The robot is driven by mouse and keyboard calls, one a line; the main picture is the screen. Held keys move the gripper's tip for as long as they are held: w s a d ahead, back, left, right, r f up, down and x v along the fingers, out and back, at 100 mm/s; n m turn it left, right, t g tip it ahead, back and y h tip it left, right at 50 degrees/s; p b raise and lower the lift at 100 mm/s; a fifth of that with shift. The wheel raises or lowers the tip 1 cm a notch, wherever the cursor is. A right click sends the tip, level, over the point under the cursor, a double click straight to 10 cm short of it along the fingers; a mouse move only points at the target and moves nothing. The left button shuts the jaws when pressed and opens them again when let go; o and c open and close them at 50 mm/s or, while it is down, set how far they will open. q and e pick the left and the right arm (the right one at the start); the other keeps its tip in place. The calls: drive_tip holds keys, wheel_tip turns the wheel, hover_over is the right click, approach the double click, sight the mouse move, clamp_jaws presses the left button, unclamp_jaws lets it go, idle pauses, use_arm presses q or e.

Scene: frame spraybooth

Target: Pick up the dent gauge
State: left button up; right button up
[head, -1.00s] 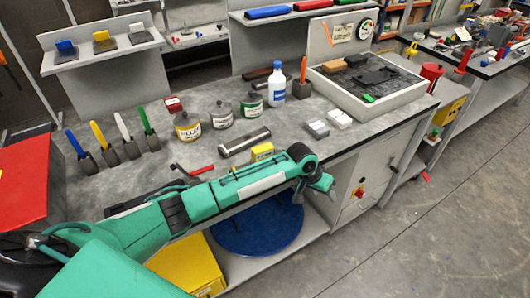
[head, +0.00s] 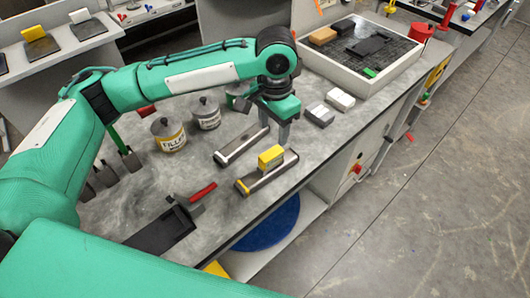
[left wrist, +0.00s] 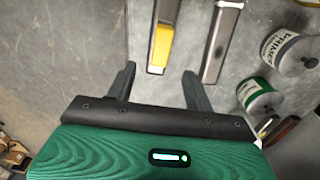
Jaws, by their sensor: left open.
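Two long grey metal bars lie side by side on the grey bench, and I cannot tell for sure which is the dent gauge. One bar (head: 241,146) is plain; it also shows in the left wrist view (left wrist: 221,40). The nearer bar (head: 258,183) has a yellow block (head: 270,157) on top, and the block shows in the left wrist view (left wrist: 161,46). My left gripper (head: 284,138) points down, open and empty, above the bench behind the yellow-block bar. In the left wrist view, both bars lie ahead of its fingertips (left wrist: 158,74). My right gripper is out of view.
Filler (head: 168,134) and primer (head: 206,113) cans stand left of the bars. Two small blocks (head: 320,114) lie right of my left gripper. A white-rimmed tray (head: 353,84) stands at the back right. A red-handled tool (head: 202,192) lies near the front edge.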

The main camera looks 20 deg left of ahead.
sight(273, 152)
use_arm(q)
wheel_tip(273, 152, down, 6)
drive_tip(key=shift+a+f+p, duration=0.1)
drive_tip(key=shift+f+p, duration=0.1)
drive_tip(key=shift+p, duration=0.15)
drive_tip(key=shift+f, duration=0.9)
wheel_tip(273, 152, down, 4)
drive_tip(key=shift+w+r+p, duration=0.1)
drive_tip(key=shift+r+p, duration=0.05)
drive_tip(key=shift+p, duration=0.6)
drive_tip(key=shift+f, duration=0.4)
drive_tip(key=c, duration=1.1)
clamp_jaws()
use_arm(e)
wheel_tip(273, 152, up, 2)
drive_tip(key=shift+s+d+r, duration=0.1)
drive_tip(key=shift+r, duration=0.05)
